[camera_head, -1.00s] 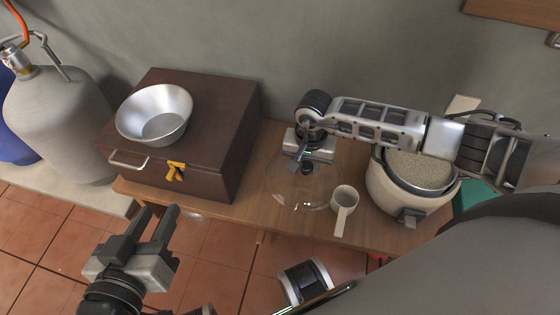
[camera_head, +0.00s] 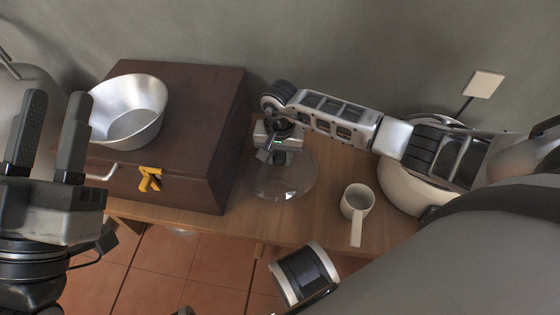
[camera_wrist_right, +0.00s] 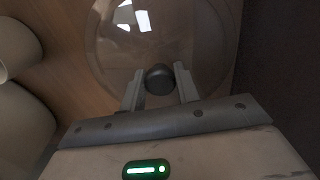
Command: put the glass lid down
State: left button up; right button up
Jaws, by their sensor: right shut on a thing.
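The clear glass lid (camera_head: 290,187) is at the wooden counter, between the brown box and the white cup; I cannot tell whether its rim touches the wood. My right gripper (camera_head: 280,152) is above it, shut on the lid's dark knob. In the right wrist view the knob (camera_wrist_right: 158,79) sits between the two fingers of the right gripper (camera_wrist_right: 159,88), with the glass disc (camera_wrist_right: 115,65) beyond. My left gripper (camera_head: 58,100) is open and empty at the left, in front of the box and bowl as seen from the head.
A brown box (camera_head: 205,100) with a metal bowl (camera_head: 130,110) on top stands left of the lid. A white cup (camera_head: 357,200) is to the right, handle toward the front edge. A pale rice cooker (camera_head: 405,190) is partly hidden by my right arm.

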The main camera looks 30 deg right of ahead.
jog(key=shift+f, duration=0.45)
pick_arm(q)
jog(key=shift+s+r+m+h, duration=0.25)
jog(key=shift+r+m+h, duration=0.35)
jog(key=shift+m+h, duration=0.25)
pick_arm(e)
jog(key=shift+f, duration=0.1)
pick_arm(q)
jog(key=shift+s+r+m, duration=0.1)
jog(key=shift+r+m, duration=0.15)
jog(key=shift+m, duration=0.1)
pick_arm(e)
jog(key=o, duration=1)
